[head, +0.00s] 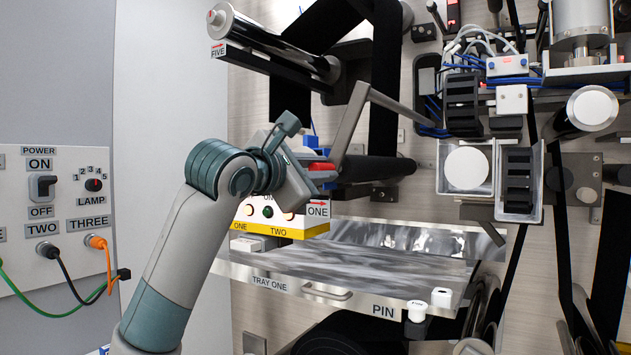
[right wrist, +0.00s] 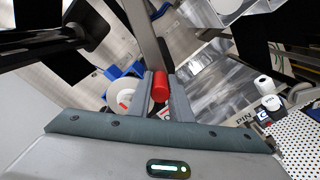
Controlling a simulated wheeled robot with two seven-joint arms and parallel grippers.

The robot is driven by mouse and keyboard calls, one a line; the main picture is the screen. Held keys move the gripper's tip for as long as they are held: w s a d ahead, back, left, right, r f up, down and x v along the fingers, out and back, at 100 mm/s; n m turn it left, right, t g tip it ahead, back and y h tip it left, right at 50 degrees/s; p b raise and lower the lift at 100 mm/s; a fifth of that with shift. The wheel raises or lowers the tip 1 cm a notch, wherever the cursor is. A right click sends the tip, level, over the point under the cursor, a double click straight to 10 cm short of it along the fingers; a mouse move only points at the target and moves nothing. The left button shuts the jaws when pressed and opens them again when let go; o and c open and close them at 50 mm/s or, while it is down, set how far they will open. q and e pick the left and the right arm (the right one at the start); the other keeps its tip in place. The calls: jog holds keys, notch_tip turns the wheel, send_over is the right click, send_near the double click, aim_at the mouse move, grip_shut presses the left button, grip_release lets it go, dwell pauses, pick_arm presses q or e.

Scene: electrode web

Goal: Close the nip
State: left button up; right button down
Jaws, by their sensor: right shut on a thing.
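The nip lever is a grey bent bar (head: 350,118) with a red grip (head: 321,167) at its lower end. It rises from the grip to a corner, then a second arm slopes down to the right. My right gripper (head: 318,173) is shut on the red grip. In the right wrist view the red grip (right wrist: 160,86) sits between the two fingers (right wrist: 160,95), with the grey bar running up from it. A black horizontal roller (head: 375,170) lies just right of the grip. I cannot tell whether the nip rollers touch. My left gripper is not in view.
A button box (head: 282,214) sits just below the gripper. Tray one (head: 345,262) lies below that, with small white pieces (head: 441,297) near its front right. A switch panel (head: 55,215) with cables is at the left.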

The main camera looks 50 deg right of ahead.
jog(key=shift+w+a+r, duration=0.1)
jog(key=shift+w+r, duration=0.3)
jog(key=shift+w, duration=0.3)
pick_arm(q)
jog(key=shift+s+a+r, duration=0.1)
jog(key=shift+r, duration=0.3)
pick_arm(e)
jog(key=shift+r, duration=0.15)
jog(key=shift+w+r, duration=0.1)
jog(key=shift+r, duration=0.05)
jog(key=c, duration=1.6)
grip_release()
jog(key=shift+w, duration=0.1)
jog(key=shift+f, duration=0.2)
